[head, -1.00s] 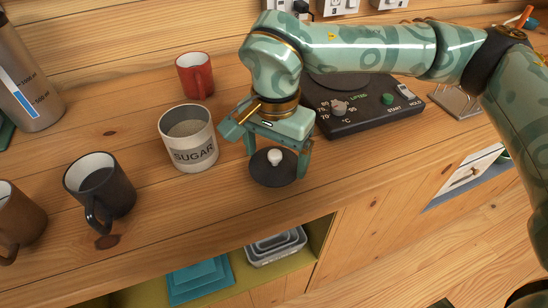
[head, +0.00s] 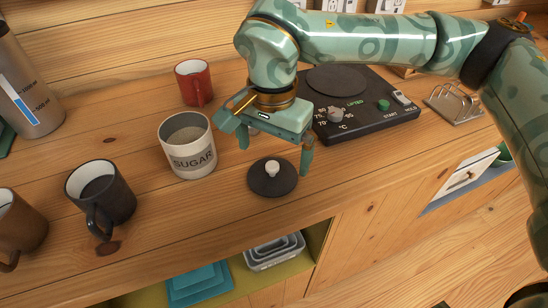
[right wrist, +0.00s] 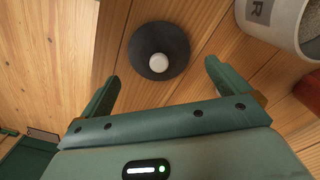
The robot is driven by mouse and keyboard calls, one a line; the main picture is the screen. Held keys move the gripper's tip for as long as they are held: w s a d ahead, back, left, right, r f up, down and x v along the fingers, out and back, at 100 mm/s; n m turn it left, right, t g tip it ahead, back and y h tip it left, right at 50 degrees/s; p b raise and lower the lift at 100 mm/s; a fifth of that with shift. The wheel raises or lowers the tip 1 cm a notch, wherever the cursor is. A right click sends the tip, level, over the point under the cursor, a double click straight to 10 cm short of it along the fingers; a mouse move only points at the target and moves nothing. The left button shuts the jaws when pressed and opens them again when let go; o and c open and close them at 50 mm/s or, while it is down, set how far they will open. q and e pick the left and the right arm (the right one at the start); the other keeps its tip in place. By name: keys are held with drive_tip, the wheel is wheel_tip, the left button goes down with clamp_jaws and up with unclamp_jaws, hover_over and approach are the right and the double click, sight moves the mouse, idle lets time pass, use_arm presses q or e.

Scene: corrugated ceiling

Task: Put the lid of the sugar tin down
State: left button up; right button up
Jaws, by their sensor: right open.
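The lid (head: 272,178) of the sugar tin is a dark round disc with a white knob. It lies flat on the wooden counter, right of the sugar tin. The sugar tin (head: 188,150) is cream with a grey SUGAR label, open at the top with sugar inside. My right gripper (head: 274,160) is open and empty above and behind the lid, its fingers spread wide. In the right wrist view the lid (right wrist: 159,50) lies beyond the fingertips (right wrist: 163,78), clear of both. Part of the sugar tin (right wrist: 270,22) shows at upper right. My left gripper is not in view.
A red mug (head: 194,84) stands behind the tin, and a black mug (head: 100,192) and a brown mug (head: 18,228) stand to the left. A dark hotplate (head: 365,112) is behind right of the gripper. The counter's front edge (head: 300,212) lies close in front of the lid.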

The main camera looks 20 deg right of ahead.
sight(273, 164)
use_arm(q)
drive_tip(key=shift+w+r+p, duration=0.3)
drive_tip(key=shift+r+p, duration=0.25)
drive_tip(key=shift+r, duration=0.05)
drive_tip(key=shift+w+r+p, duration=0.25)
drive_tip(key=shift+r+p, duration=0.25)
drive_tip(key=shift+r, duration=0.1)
use_arm(e)
wheel_tip(273, 164, up, 8)
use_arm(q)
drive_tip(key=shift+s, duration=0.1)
use_arm(e)
drive_tip(key=shift+s, duration=0.1)
